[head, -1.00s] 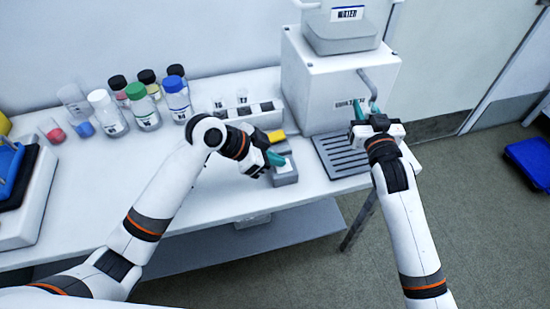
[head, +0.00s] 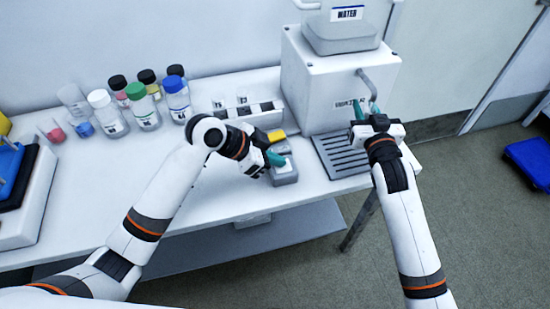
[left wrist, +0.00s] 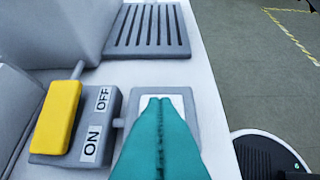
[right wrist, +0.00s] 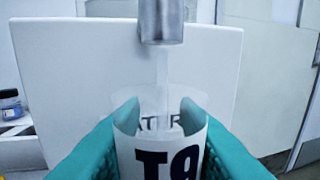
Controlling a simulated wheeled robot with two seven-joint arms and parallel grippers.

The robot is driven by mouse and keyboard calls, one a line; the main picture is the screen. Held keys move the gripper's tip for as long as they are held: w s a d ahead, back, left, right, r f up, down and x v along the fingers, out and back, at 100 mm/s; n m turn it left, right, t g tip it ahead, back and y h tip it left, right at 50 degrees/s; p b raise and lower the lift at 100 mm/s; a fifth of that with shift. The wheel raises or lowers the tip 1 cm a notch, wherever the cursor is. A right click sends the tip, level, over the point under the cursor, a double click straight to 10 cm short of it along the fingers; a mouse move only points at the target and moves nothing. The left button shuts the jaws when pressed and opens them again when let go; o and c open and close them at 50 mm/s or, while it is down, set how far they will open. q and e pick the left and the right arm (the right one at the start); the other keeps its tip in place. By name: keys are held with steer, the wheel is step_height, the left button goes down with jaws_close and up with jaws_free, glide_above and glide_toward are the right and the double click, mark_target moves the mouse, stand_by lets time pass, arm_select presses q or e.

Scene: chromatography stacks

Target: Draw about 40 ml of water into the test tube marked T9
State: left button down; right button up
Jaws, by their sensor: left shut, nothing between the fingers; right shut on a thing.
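The T9 tube (right wrist: 170,158) is clear with a dark T9 label, upright between my right gripper's fingers (right wrist: 160,135). It is under the metal spout (right wrist: 161,22) of the water dispenser (head: 322,92). A faint pale stream runs down from the spout toward the tube's mouth. The water level is not readable. In the head view my right gripper (head: 365,110) hides most of the tube. My left gripper (head: 274,158) is shut and empty, its tips over the white-topped grey block (left wrist: 193,112). The yellow switch lever (left wrist: 58,118) sits beside the ON and OFF labels, left of the tips.
A slotted drip tray (head: 343,156) lies below the spout. A white rack (head: 262,107) and several capped bottles (head: 146,112) stand at the back. The table's front edge is close to the left gripper. The table middle-left is clear.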

arm_select(q)
steer(key=shift+s+a+f, duration=0.1)
steer(key=shift+s+f, duration=0.15)
steer(key=shift+f, duration=0.35)
steer(key=r, duration=0.5)
steer(key=shift+w, duration=0.3)
arm_select(e)
steer(key=shift+w+f, duration=0.2)
arm_select(q)
steer(key=v, duration=1)
steer(key=shift+r, duration=0.15)
arm_select(e)
steer(key=shift+r, duration=0.1)
steer(key=shift+s, duration=0.1)
